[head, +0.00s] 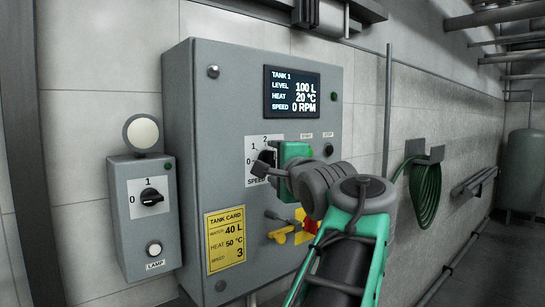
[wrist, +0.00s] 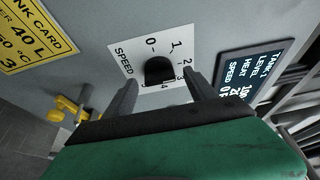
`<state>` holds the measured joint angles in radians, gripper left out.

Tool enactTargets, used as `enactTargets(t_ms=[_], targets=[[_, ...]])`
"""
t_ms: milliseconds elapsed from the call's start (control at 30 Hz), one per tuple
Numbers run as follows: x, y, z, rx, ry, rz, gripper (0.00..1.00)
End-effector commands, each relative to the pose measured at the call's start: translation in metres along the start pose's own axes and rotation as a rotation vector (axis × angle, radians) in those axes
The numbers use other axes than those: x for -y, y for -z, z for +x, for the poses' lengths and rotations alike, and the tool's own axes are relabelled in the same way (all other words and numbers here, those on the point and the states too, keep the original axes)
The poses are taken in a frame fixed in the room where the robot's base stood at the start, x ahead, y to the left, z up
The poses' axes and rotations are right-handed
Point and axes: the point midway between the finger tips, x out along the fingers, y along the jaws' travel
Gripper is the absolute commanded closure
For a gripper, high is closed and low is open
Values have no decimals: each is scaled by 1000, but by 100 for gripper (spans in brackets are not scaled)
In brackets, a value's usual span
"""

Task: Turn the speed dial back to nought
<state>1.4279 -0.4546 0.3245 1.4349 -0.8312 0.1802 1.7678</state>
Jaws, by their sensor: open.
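The speed dial is a black knob (wrist: 159,70) on a white plate (wrist: 124,55) marked from 0 upward, seen close in the wrist view. In the head view its plate (head: 251,156) is partly covered by my gripper. My gripper (wrist: 160,82) is open, with one finger on each side of the knob. I cannot tell whether the fingers touch it. The knob's pointer mark is not clear, so its setting cannot be read. The display (head: 292,92) reads level 100 L, heat 20 °C, speed 0 RPM.
A yellow tank card (head: 225,240) and a yellow-handled valve or switch (head: 283,235) sit below the dial on the grey cabinet. A smaller lamp box (head: 147,215) with its own 0-1 knob is at left. A green hose (head: 425,195) hangs at right.

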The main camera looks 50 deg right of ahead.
Motion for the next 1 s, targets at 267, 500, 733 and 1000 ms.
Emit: enactTargets(t_ms=[267,500,733,1000], targets=[[-1,0,15,0,-1,-2,35],[-1,-1,14,0,-1,-2,46],[-1,-1,14,0,-1,-2,65],[-1,-1,14,0,-2,-2,87]])
